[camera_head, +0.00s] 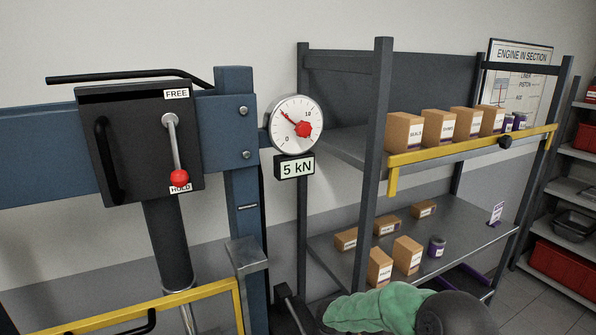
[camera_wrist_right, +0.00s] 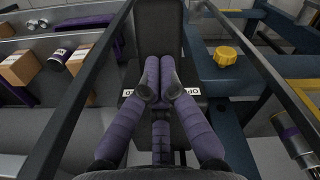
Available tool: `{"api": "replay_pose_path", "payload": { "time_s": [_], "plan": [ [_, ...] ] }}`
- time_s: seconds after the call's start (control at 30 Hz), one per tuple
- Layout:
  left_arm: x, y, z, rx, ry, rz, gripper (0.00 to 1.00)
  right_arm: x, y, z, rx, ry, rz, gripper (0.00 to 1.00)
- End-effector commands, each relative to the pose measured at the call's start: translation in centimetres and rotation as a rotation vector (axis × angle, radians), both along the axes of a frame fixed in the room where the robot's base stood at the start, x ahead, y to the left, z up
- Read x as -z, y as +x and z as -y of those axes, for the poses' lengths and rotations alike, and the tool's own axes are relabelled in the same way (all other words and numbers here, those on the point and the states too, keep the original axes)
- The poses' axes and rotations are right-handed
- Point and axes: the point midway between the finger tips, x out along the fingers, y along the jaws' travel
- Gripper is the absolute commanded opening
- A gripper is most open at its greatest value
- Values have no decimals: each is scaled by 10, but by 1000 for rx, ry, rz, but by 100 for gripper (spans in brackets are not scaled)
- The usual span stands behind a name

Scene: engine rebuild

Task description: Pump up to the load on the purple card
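The purple card (camera_head: 497,212) stands at the right end of the lower shelf; its text is too small to read. The load gauge (camera_head: 296,124) has a red hub and a needle toward the upper left. The display (camera_head: 295,167) below it reads 5 kN. The red-knobbed lever (camera_head: 176,150) points down to HOLD. A dark bar (camera_head: 290,308) shows low beside the press post. My right gripper (camera_wrist_right: 160,66) has its purple fingers together over a dark upright part (camera_wrist_right: 157,25); nothing shows between the tips. My left gripper is out of view.
Shelving (camera_head: 382,165) with several cardboard boxes (camera_head: 405,131) stands right of the press. A yellow rail (camera_head: 150,308) crosses low at the left. My green arm link (camera_head: 375,308) covers the bottom middle. A yellow knob (camera_wrist_right: 226,57) shows in the wrist view.

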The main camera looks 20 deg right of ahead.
Motion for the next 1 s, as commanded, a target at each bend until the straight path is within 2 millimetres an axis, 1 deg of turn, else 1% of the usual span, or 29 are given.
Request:
{"api": "replay_pose_path", "payload": {
  "time_s": [0.27,0.37,0.6,1.0],
  "plan": [
    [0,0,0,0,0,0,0,1,-2,0,-1,0,-5,0],
    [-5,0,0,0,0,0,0,-5,-2,0,0,0,-5,0],
    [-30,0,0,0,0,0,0,-40,-1,0,0,0,-1,0],
    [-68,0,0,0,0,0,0,-94,-1,0,0,1,-3,0]
  ]
}}
